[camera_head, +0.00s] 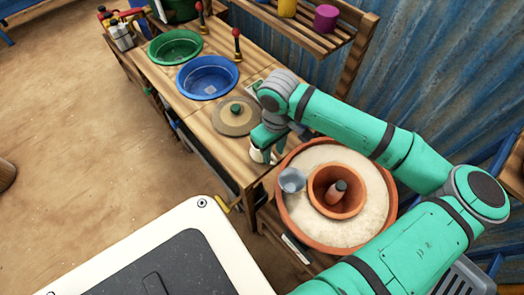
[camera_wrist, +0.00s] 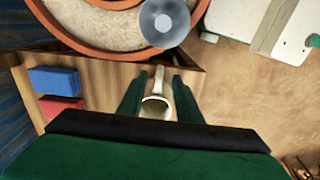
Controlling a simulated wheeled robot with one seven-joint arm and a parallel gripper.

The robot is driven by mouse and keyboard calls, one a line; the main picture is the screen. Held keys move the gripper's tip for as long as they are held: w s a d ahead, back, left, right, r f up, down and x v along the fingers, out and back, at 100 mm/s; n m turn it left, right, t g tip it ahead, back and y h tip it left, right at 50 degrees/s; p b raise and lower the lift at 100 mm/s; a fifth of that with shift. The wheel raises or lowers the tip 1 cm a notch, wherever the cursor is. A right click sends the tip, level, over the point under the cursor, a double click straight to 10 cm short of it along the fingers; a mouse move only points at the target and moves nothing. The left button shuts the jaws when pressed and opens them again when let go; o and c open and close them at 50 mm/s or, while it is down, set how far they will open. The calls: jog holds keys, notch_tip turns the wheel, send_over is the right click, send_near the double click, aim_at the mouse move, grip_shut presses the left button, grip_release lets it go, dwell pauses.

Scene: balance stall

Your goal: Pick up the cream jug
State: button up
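The cream jug (camera_head: 257,155) is a small pale vessel at the table's edge, mostly hidden under my gripper (camera_head: 268,151) in the head view. In the wrist view I look down into the open mouth of the cream jug (camera_wrist: 155,107), with its handle pointing up in the picture. The two green fingers of my gripper (camera_wrist: 158,88) stand on either side of the jug. The jug appears to stand upright on the wood.
A terracotta basin (camera_head: 290,215) of pale grain, with a clay pot (camera_head: 322,203) inside and a grey cup (camera_head: 292,180) at its rim, stands close by. A round tan lid (camera_head: 226,121), blue bowl (camera_head: 207,77) and green bowl (camera_head: 175,47) line the table. Blue (camera_wrist: 54,80) and red (camera_wrist: 60,106) blocks show nearby.

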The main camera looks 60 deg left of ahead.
aim_at(273, 157)
jog(key=shift+f, duration=1.95)
jog(key=shift+c, duration=0.6)
grip_shut()
jog(key=shift+r, duration=0.25)
